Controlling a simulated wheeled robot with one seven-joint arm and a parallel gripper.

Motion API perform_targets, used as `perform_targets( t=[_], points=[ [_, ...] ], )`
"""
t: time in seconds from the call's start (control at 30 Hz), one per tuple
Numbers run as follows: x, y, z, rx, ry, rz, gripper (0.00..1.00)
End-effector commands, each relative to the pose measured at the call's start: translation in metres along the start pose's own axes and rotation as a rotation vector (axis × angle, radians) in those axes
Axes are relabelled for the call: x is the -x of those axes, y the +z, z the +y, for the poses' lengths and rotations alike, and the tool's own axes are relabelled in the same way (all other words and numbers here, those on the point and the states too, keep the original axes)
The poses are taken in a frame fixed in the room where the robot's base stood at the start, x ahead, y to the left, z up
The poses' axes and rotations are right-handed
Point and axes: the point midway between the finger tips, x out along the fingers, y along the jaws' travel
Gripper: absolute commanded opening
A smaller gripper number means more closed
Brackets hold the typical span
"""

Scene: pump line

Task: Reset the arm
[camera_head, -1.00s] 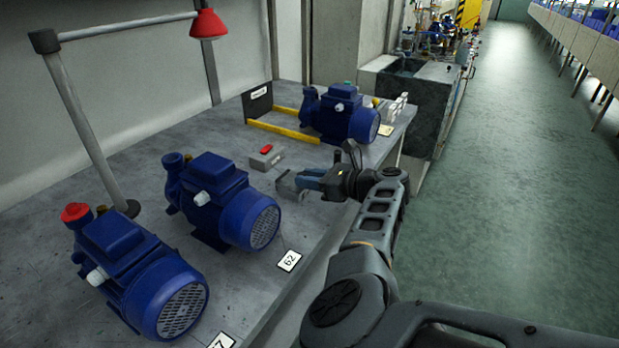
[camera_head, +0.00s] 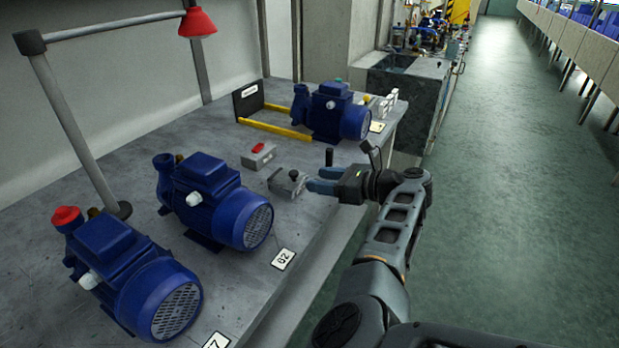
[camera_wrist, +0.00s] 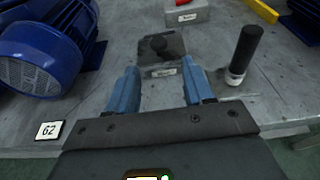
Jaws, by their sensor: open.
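My gripper (camera_head: 318,181) is at the front edge of the workbench, low over its top. In the wrist view my gripper (camera_wrist: 162,88) has its two blue fingers spread apart with nothing between them. My arm reaches in from the lower right. Just past the fingertips is a small grey block (camera_head: 288,184) with a dark knob on top; it also shows in the wrist view (camera_wrist: 172,47). A black upright handle with a pale base (camera_wrist: 245,52) stands right of the fingers in the wrist view; it also shows in the head view (camera_head: 329,157).
Blue pumps stand on the bench (camera_head: 130,185): one front left (camera_head: 135,275), one in the middle (camera_head: 215,200), one at the back (camera_head: 335,110) by yellow rails (camera_head: 275,129). A box with a red button (camera_head: 258,155) and a lamp (camera_head: 197,22) are near. The aisle floor (camera_head: 520,180) is clear.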

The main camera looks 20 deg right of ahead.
Motion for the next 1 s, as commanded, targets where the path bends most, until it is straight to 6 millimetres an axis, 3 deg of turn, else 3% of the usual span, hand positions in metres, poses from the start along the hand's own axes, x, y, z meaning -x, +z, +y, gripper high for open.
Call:
perform_targets(
  t=[0.2, 0.73, 0.87, 1.0],
  points=[
    [0.016, 0.002, 0.0, 0.001, 0.0, -0.003, 0.52],
    [0.018, 0.001, -0.001, 0.006, -0.003, 0.0, 0.52],
    [0.034, -0.018, -0.011, 0.064, -0.047, 0.064, 0.52],
    [0.075, -0.059, -0.033, 0.224, -0.139, 0.223, 0.52]
  ],
)
